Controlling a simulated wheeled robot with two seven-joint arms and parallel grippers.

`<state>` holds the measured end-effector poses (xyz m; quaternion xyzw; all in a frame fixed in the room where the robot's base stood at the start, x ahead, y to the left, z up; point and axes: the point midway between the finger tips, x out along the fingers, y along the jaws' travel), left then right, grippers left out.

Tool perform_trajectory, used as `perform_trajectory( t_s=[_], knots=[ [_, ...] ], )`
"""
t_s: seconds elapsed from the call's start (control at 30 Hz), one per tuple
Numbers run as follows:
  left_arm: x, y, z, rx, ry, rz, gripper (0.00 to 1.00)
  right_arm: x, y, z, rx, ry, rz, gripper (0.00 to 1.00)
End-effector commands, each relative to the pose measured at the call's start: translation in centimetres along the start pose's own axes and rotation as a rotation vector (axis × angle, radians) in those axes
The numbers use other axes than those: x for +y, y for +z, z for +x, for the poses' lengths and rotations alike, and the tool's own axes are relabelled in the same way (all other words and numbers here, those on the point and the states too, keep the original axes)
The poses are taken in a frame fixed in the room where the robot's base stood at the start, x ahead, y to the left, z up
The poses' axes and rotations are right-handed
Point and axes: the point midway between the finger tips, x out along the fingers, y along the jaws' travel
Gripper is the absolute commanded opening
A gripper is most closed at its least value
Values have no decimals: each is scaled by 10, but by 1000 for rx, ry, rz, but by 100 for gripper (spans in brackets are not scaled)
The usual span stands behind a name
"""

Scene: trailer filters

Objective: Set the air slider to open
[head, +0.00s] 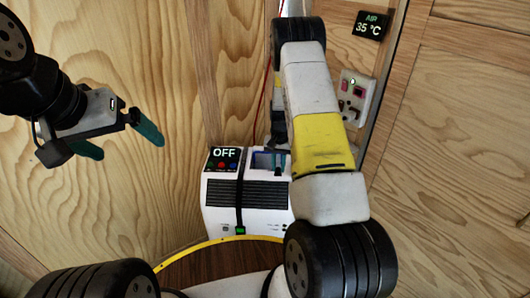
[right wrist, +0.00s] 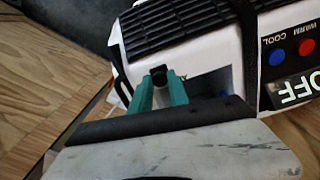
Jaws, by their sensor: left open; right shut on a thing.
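The white air unit (head: 218,216) stands in the corner, with an OFF display (head: 224,153) and a dark grille on top. In the right wrist view the air slider's small black knob (right wrist: 158,73) sits between the green fingertips of my right gripper (right wrist: 160,90), at the edge of a recess in the unit. My right gripper (head: 279,165) is shut on it; in the head view my right arm partly hides this spot. The slider's markings and exact setting cannot be read. My left gripper (head: 118,140) is open and empty, raised at the left, away from the unit.
A black strap (head: 240,190) runs over the unit. A wall switch panel (head: 355,97) with red switches is right of my right arm. A yellow-edged round brown surface (head: 215,270) lies in front of the unit. Wooden walls enclose the corner.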

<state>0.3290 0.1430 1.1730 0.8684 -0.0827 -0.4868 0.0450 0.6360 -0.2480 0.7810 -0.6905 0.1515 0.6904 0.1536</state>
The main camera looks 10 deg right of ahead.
Motion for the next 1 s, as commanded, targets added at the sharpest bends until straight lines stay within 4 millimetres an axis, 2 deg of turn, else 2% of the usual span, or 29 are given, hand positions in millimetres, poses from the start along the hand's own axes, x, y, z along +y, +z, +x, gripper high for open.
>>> perform_trajectory(
  t_s=[0.03, 0.07, 0.17, 0.53, 0.9, 1.0],
  knots=[
    [0, 0, 0, 0, 0, 0, 100, 5, -1, 0, 1, 6, 3, 0],
    [0, 0, 0, 0, 0, 0, 100, 5, -1, 0, 1, 6, 3, 25],
    [0, 0, 0, 0, 0, 0, 100, 5, -1, 0, 1, 6, 3, 43],
    [0, 0, 0, 0, 0, 0, 100, 3, -1, -5, 2, 3, 2, 43],
    [0, 0, 0, 0, 0, 0, 100, 3, -2, -62, 3, 3, 3, 43],
    [0, 0, 0, 0, 0, 0, 100, 3, -1, -73, 2, 4, 4, 43]
  ],
)
